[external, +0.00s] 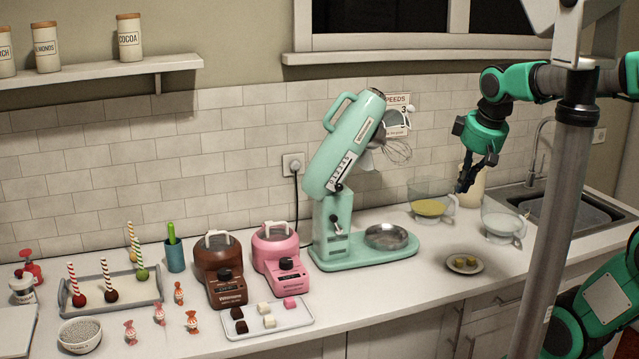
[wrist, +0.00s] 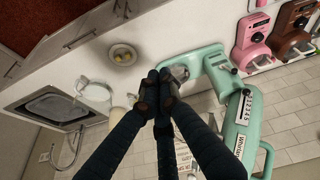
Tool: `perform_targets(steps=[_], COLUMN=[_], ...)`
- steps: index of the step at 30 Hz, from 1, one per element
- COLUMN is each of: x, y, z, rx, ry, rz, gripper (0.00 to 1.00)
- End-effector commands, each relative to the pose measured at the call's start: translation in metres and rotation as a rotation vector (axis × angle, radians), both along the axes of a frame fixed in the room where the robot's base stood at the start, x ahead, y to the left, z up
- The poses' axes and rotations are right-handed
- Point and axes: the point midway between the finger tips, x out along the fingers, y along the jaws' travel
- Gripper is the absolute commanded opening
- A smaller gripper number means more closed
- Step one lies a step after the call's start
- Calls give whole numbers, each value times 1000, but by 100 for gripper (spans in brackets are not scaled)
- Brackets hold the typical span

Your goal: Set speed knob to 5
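The mint stand mixer (external: 352,150) stands on the counter with its head tilted up; it also shows in the wrist view (wrist: 258,125). A white numbered speed strip (external: 342,172) runs along the side of its head and also shows in the wrist view (wrist: 246,106). A small dark knob (external: 339,187) seems to sit at the strip's lower end; its exact setting is too small to read. My gripper (external: 466,184) hangs to the right of the mixer, pointing down and apart from it. Its dark fingers meet at the tips in the wrist view (wrist: 157,78), with nothing between them.
A steel bowl (external: 386,236) sits on the mixer base. A whisk (external: 398,151) hangs from the raised head. Two glass bowls (external: 430,207) (external: 503,226) and a small plate (external: 464,270) are near my gripper. Brown (external: 218,262) and pink (external: 276,252) machines stand left of the mixer.

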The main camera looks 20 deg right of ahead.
Motion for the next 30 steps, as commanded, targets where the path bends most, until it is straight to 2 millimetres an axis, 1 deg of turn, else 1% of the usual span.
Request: perform_targets(steps=[1, 3, 13, 21, 26, 30], x=[10, 22, 80, 125, 151, 172], y=[5, 12, 47, 84, 107, 130], z=[8, 15, 40, 51, 53, 53], rx=[-13, -32, -116, -184, -222, -254], ry=[14, 30, 103, 163, 201, 230], rz=[32, 76, 283, 456, 559, 648], gripper=[0, 0, 0, 0, 0, 0])
